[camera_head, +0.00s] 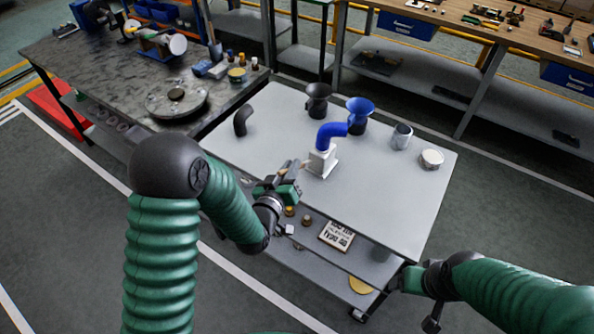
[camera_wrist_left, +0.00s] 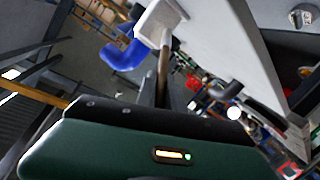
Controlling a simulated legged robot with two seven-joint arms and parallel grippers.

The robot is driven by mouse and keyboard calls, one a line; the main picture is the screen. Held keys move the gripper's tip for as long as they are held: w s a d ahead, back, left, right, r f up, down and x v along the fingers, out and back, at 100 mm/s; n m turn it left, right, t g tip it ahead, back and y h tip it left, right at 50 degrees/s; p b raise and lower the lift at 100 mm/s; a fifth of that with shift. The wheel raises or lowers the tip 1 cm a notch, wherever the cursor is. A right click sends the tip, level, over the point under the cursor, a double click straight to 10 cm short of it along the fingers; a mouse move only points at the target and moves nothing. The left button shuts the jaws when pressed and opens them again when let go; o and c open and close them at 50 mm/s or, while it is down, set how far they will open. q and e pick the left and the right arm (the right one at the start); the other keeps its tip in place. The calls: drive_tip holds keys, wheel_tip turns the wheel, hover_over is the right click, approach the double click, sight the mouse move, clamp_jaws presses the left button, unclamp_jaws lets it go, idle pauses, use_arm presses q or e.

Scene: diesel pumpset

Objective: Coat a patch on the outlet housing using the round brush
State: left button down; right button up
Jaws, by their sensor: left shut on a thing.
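The outlet housing, a white block (camera_head: 321,161) with a blue elbow pipe (camera_head: 330,134) on top, stands near the front edge of the pale table. My left gripper (camera_head: 294,176) is just left of and in front of it, shut on the round brush. The brush's thin wooden handle (camera_wrist_left: 163,72) runs from the jaws up to the white block (camera_wrist_left: 160,20) in the left wrist view. The brush head is not clear, and I cannot tell whether it touches the block. My right gripper (camera_head: 408,281) is beside the table's front right corner; its jaws are unclear.
On the pale table (camera_head: 390,205) stand a black elbow (camera_head: 243,120), a black funnel (camera_head: 317,100), a blue funnel (camera_head: 360,112), a metal cup (camera_head: 401,136) and a white round tin (camera_head: 432,159). A lower shelf holds a lettered sign (camera_head: 337,236). The table's right front is clear.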

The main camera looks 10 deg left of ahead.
use_arm(q)
drive_tip(key=shift+d+r, duration=0.2)
drive_tip(key=shift+r, duration=0.2)
drive_tip(key=d, duration=0.1)
drive_tip(key=s+d, duration=0.1)
drive_tip(key=d, duration=0.2)
drive_tip(key=shift+s+d+b, duration=0.25)
drive_tip(key=shift+s+b, duration=0.05)
drive_tip(key=shift+b, duration=0.05)
idle(0.4)
